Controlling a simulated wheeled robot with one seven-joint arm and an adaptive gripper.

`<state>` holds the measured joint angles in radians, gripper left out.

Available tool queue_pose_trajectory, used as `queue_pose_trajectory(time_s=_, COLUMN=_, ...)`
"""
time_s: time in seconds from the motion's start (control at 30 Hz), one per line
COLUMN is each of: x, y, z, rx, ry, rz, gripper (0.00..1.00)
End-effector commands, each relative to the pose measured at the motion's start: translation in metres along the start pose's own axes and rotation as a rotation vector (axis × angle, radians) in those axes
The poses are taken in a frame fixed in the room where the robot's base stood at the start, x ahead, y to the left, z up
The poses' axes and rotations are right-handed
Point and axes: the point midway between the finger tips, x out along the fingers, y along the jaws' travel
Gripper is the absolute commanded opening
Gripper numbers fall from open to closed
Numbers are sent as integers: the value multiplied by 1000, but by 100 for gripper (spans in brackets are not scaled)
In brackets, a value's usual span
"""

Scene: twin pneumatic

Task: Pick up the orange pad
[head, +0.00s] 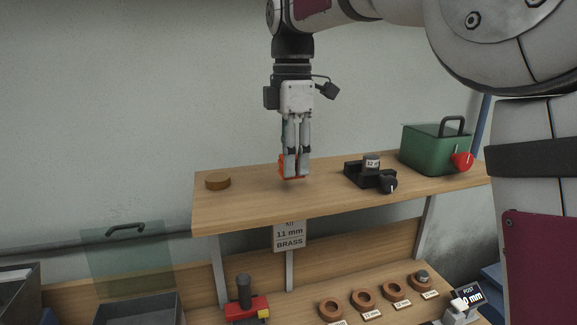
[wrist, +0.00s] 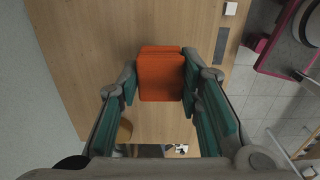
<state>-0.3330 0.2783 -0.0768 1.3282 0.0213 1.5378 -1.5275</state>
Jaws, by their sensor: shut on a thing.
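The orange pad (wrist: 161,76) is a flat-faced orange block between the two fingers in the wrist view. My gripper (wrist: 160,88) is shut on it, with a teal-lined finger against each side. In the head view my gripper (head: 297,172) points straight down over the wooden shelf (head: 245,206), and the pad (head: 284,171) shows partly behind the fingertips. The pad looks to be just above or at the shelf top; I cannot tell whether it touches.
On the shelf, a round brown disc (head: 218,181) lies to the left. A black fixture (head: 362,176) and a green box (head: 433,150) with a red knob (head: 462,161) stand to the right. Below are brown rings (head: 361,299), a red-based device (head: 246,307) and a sign (head: 289,236).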

Motion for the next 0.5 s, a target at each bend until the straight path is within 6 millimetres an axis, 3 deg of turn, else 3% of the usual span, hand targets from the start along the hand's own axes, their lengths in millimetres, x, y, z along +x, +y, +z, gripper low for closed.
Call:
queue_pose_trajectory(time_s=0.27, x=-5, y=-44, z=9, rx=0, ry=0, rz=3, gripper=5)
queue_pose_trajectory(time_s=0.5, x=-10, y=-96, z=19, rx=0, ry=0, rz=5, gripper=5)
